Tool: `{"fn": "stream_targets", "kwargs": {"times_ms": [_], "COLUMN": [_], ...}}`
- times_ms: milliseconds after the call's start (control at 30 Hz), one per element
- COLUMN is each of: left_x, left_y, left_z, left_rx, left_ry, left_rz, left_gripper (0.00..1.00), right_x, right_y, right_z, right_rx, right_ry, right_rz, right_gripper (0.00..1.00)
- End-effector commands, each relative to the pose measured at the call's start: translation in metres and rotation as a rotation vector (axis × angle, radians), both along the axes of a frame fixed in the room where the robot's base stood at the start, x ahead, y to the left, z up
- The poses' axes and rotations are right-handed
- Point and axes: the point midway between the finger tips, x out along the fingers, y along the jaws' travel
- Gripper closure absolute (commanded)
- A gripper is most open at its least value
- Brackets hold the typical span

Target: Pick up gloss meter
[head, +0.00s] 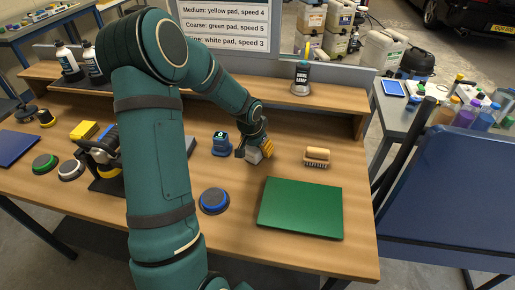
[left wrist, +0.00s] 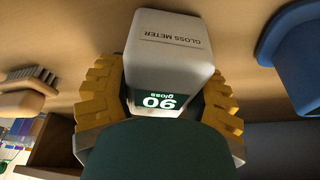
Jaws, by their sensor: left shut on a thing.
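The gloss meter (left wrist: 169,50) is a pale grey box with a "GLOSS METER" label and a dark display reading "90 gloss". In the left wrist view it sits between the yellow ridged fingers of my left gripper (left wrist: 160,95), which is shut on it. In the head view my left gripper (head: 258,151) is over the wooden bench, and the gloss meter (head: 253,156) shows only partly beneath it. I cannot tell whether the meter touches the bench. My right gripper is not in view.
A blue device (head: 221,143) stands just left of the gripper and a wooden brush (head: 316,157) lies to its right. A shelf (head: 310,98) runs behind.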

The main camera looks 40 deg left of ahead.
Motion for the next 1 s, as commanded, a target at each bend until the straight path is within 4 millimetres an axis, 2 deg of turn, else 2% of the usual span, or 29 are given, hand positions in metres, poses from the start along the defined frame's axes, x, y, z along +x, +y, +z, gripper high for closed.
{"fn": "stream_targets", "kwargs": {"times_ms": [167, 400, 533, 700, 1000], "left_x": [0.001, 0.001, 0.001, 0.001, 0.001], "left_y": [0.000, 0.000, 0.000, -0.001, -0.001], "left_z": [0.022, 0.069, 0.088, 0.098, 0.097], "left_rx": [0.003, 0.002, 0.001, 0.002, 0.000], "left_ry": [-0.006, -0.005, -0.004, -0.001, 0.010], "left_rz": [0.001, 0.001, 0.000, 0.015, 0.159], "left_gripper": [0.85, 0.85, 0.85, 0.85, 0.85], "right_x": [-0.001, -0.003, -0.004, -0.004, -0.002], "right_y": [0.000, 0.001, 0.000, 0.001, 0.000], "right_z": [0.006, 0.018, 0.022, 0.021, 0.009], "right_rx": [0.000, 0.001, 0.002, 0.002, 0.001], "right_ry": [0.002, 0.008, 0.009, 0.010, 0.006], "right_rz": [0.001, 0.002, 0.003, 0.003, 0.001], "right_gripper": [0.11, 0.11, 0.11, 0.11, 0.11]}}
